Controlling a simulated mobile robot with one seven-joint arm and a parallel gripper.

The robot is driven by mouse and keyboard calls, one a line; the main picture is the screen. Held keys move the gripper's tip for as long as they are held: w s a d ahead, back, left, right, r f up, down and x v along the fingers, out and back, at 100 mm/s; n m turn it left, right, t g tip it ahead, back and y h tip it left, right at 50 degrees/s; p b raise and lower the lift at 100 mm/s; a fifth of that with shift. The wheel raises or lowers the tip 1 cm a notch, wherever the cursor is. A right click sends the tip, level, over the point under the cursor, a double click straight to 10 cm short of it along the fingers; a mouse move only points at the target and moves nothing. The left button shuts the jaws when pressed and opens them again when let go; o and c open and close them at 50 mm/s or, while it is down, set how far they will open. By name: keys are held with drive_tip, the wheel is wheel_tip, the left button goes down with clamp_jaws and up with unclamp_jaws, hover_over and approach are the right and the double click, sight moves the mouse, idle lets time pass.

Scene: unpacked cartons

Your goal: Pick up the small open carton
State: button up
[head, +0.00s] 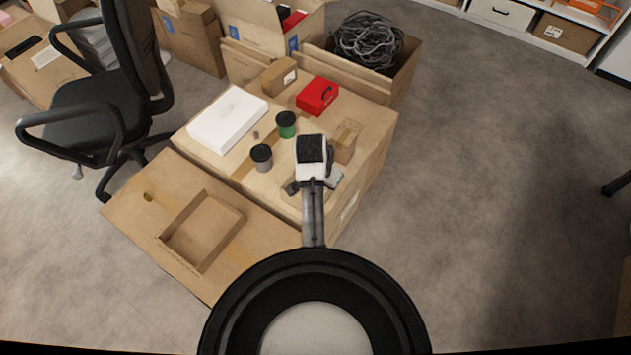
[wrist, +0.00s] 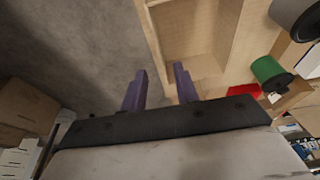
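The small open carton (head: 238,224) is a shallow, tan, open-topped box on the lower cardboard surface at the left front in the head view. Its inside looks empty. In the wrist view a tan open carton (wrist: 234,35), which appears to be the same one, fills the top middle, cut off by the upper edge. My gripper (head: 313,172) is to the right of the carton in the head view, apart from it, over the near right part of the higher box. In the wrist view the two purple fingers of my gripper (wrist: 160,70) stand apart with nothing between them.
An office chair (head: 100,100) stands at left.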

drive_tip(key=x, duration=1.2)
drive_tip(key=shift+p, duration=0.4)
clamp_jaws()
